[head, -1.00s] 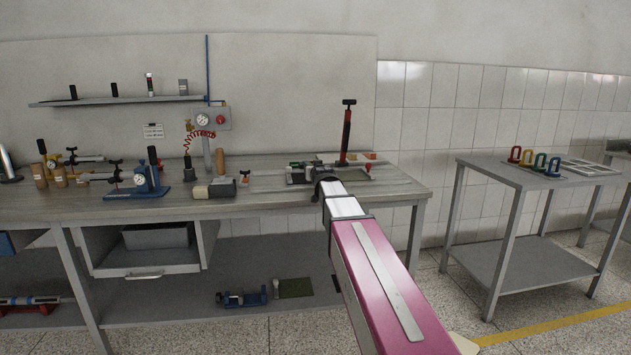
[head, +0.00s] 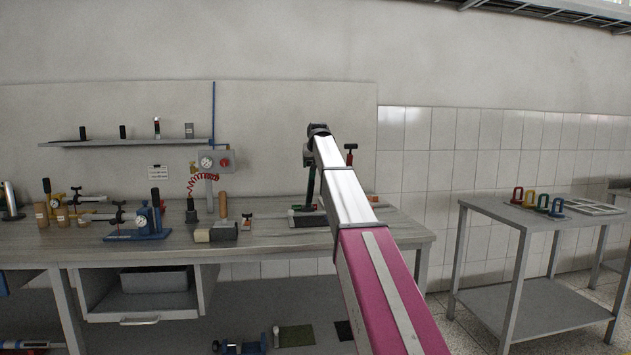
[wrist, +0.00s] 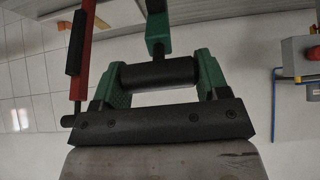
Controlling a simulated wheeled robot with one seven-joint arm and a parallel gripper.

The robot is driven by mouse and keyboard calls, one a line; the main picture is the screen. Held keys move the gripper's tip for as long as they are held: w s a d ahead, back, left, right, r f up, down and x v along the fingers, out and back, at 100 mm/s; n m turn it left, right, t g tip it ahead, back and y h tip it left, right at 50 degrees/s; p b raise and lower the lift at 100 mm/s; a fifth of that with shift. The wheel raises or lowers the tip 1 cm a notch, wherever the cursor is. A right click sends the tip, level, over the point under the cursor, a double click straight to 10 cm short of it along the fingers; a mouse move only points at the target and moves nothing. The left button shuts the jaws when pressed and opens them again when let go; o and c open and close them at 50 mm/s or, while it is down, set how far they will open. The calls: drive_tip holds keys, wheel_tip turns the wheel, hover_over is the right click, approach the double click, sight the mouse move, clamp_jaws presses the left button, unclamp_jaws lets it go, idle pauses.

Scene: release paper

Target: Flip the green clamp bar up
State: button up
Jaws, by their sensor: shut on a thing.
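The green clamp bar (head: 311,183) rises steeply from its black fixture on the bench in the head view, with its upper end at my gripper. In the wrist view the clamp bar's green stem (wrist: 158,28) meets a black crosswise handle (wrist: 158,74). My gripper (wrist: 156,76) is shut on this handle, which lies between its green fingers. In the head view my gripper (head: 318,130) is high above the bench, partly hidden by my arm. The fixture's base (head: 307,216) sits on the bench.
A red clamp bar (head: 349,159) with a black handle stands upright close by, also in the wrist view (wrist: 82,65). A gauge box (head: 214,161) is on the panel to the left. Tools crowd the bench's left side.

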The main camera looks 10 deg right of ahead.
drive_tip(key=w+r+g, duration=0.3)
drive_tip(key=w+r, duration=0.2)
drive_tip(key=w, duration=0.4)
drive_tip(key=shift+w+r, duration=0.25)
drive_tip(key=shift+w, duration=0.15)
drive_tip(key=shift+w+r, duration=0.35)
drive_tip(key=shift+w, duration=0.4)
drive_tip(key=shift+w, duration=0.1)
drive_tip(key=o, duration=1.3)
drive_tip(key=shift+r, duration=0.1)
drive_tip(key=v, duration=1)
drive_tip(key=shift+r, duration=0.3)
